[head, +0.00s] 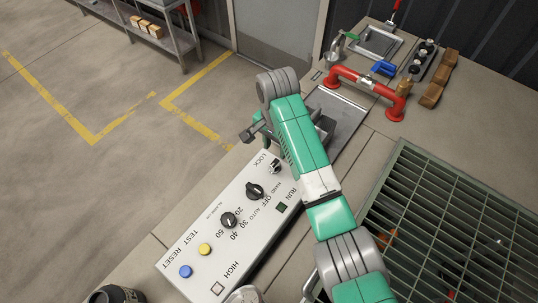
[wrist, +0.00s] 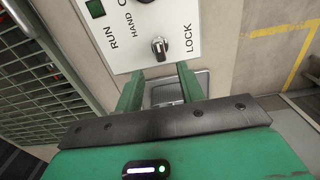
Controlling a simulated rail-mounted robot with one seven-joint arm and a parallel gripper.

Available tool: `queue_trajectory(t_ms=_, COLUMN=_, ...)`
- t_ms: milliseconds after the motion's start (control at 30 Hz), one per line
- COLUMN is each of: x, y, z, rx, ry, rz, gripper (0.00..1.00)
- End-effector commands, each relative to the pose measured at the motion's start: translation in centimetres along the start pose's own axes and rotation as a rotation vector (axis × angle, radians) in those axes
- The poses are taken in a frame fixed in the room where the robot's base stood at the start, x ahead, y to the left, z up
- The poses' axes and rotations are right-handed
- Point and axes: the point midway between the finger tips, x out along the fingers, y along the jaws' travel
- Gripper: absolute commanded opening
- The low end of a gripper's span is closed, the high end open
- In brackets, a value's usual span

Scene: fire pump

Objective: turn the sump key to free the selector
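The white control panel (head: 235,235) lies on the bench. Its sump key (head: 275,166), a small dark and silver key switch, sits beside the LOCK label at the far end. The key also shows in the wrist view (wrist: 159,47), its grip roughly upright there. The black selector (head: 255,191) beside it is marked OFF, HAND and AUTO. My gripper (wrist: 158,72) is open, with two green fingers apart and nothing between them. The key appears just beyond the fingertips, between their lines, untouched.
The panel also carries a black numbered dial (head: 229,220), a yellow TEST button (head: 205,249) and a blue RESET button (head: 186,271). A red pipe (head: 367,82) stands at the back of the bench. A green grating (head: 455,220) lies to the right.

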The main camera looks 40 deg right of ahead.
Motion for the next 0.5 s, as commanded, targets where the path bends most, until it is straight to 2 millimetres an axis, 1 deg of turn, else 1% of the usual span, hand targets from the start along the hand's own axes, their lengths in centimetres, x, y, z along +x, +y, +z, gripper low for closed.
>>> queue_trajectory(t_ms=300, x=5.7, y=0.0, z=0.0, rx=-0.002, ry=0.000, rz=0.000, gripper=0.38)
queue_trajectory(t_ms=400, x=6.9, y=0.0, z=0.0, rx=-0.003, ry=0.002, rz=-0.001, gripper=0.38)
queue_trajectory(t_ms=500, x=7.5, y=-0.1, z=0.0, rx=-0.003, ry=0.002, rz=-0.002, gripper=0.38)
